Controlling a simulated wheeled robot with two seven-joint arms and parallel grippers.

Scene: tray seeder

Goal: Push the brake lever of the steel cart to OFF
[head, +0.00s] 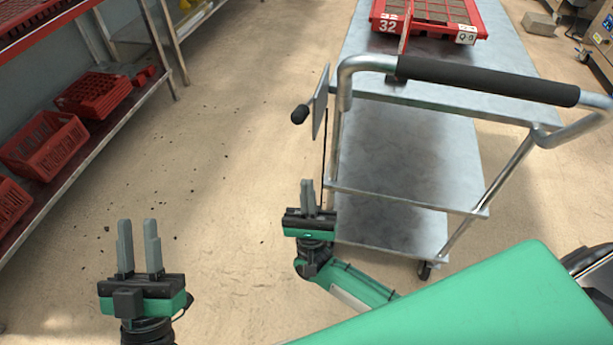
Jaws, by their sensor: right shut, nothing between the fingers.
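The steel cart (395,190) stands right of centre, with a black-gripped push handle (490,80) facing me. At its left side is a grey plate (321,102) and a brake lever with a black knob (300,114) pointing out to the left. No OFF or ON marking is readable from here. My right gripper (307,184) is shut and empty, below the knob in the picture and beside the cart's near left leg. A gap shows between its fingertips and the knob. My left gripper (137,224) is open and empty over the floor at the lower left.
A red tray (430,22) marked 32 lies on the cart top. A shelf (90,145) with red crates (45,145) runs along the left. The floor (220,150) between shelf and cart is open, with scattered dark crumbs. A grey block (539,24) lies at the back right.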

